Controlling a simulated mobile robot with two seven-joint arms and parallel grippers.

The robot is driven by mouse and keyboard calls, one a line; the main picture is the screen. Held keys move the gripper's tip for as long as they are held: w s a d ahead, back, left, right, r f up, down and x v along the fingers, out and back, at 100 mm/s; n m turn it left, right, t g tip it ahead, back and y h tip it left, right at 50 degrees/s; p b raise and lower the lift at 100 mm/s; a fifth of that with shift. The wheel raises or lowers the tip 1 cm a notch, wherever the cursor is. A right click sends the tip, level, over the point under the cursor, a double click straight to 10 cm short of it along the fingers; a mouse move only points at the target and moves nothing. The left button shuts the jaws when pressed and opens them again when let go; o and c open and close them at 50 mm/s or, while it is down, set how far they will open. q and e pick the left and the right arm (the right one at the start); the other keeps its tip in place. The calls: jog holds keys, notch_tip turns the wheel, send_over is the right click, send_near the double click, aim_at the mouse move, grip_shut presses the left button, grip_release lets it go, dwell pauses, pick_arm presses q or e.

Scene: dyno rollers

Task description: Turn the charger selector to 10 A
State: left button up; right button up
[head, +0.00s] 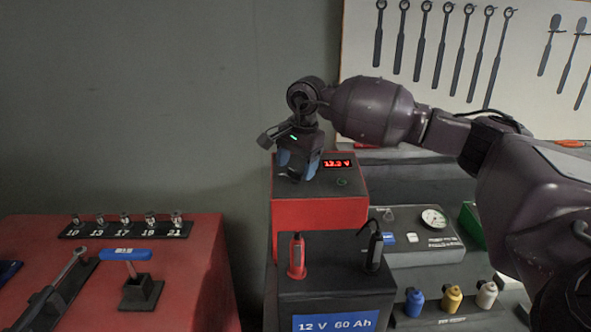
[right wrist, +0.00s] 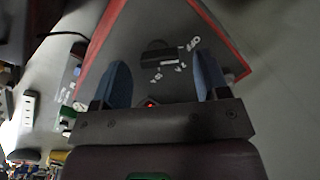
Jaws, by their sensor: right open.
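The charger (head: 320,212) is a red box with a dark top and a lit red display (head: 338,163), which seems to read 13.3 V. My right gripper (head: 298,172) points down over the left part of its top and hides the selector in the head view. In the right wrist view the selector (right wrist: 158,55) is a dark bar-shaped knob with small white labels beside it; OFF is at its upper right, the others are hard to read. The open blue fingers of my right gripper (right wrist: 163,75) stand either side of the knob's line, apart from it. My left gripper is out of view.
A battery (head: 335,285) with a red clamp (head: 297,257) and a black clamp (head: 374,248) stands in front of the charger. A red cabinet with a socket rail (head: 125,228) and a blue-handled tool (head: 124,254) is at left. A gauge box (head: 415,240) is at right.

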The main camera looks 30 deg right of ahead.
jog(key=shift+w+f, duration=0.15)
jog(key=shift+f, duration=0.75)
jog(key=c, duration=0.9)
